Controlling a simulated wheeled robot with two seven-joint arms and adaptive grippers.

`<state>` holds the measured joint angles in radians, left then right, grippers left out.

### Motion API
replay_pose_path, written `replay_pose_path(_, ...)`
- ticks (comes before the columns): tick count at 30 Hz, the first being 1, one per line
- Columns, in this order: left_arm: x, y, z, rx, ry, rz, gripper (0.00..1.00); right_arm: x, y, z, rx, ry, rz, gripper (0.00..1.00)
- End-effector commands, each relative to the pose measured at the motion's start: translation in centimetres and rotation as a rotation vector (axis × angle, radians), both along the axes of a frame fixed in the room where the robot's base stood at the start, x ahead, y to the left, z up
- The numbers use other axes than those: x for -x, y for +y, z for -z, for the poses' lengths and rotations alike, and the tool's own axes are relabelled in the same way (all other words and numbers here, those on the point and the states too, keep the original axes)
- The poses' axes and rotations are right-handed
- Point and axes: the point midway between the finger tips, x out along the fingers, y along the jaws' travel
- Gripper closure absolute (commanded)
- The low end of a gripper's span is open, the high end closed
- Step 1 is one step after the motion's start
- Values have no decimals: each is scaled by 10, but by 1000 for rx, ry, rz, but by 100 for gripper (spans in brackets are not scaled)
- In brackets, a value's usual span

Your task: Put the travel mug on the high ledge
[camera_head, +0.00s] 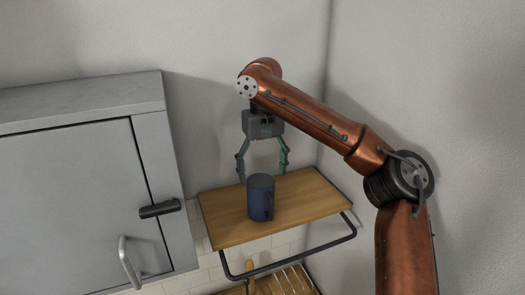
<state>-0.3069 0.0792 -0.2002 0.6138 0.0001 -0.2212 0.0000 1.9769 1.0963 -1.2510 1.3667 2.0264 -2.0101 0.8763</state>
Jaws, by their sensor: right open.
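The travel mug (261,199) is blue with a dark grey lid. It stands upright on a wooden ledge (312,200) mounted in the corner, near the ledge's middle. My right gripper (263,180) is open above and behind the mug, its two fingers pointing down on either side of the mug's top. I cannot tell whether the fingers touch the mug. My left gripper is not in view.
A grey cabinet (75,190) with a handle stands left of the ledge. A dark metal rail (300,251) runs below the ledge's front edge. A rack (285,282) lies lower down. Walls close in behind and on the right.

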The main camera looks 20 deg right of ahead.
Motion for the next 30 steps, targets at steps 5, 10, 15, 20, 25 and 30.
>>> replay_pose_path(5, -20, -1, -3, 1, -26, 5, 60, 0, 1, -33, 2, -4, 1, 25)
replay_pose_path(10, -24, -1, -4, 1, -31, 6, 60, 0, 1, -57, 2, -2, 1, 25)
replay_pose_path(15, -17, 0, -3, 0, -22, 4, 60, 0, 1, -71, 1, 1, 1, 25)
replay_pose_path(20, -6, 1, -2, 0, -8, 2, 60, 0, 1, -78, 1, -1, 0, 25)
replay_pose_path(25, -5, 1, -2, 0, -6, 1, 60, 0, 0, -79, 0, 0, -1, 25)
replay_pose_path(30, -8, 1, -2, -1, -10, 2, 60, 0, 0, -79, 0, 0, -1, 25)
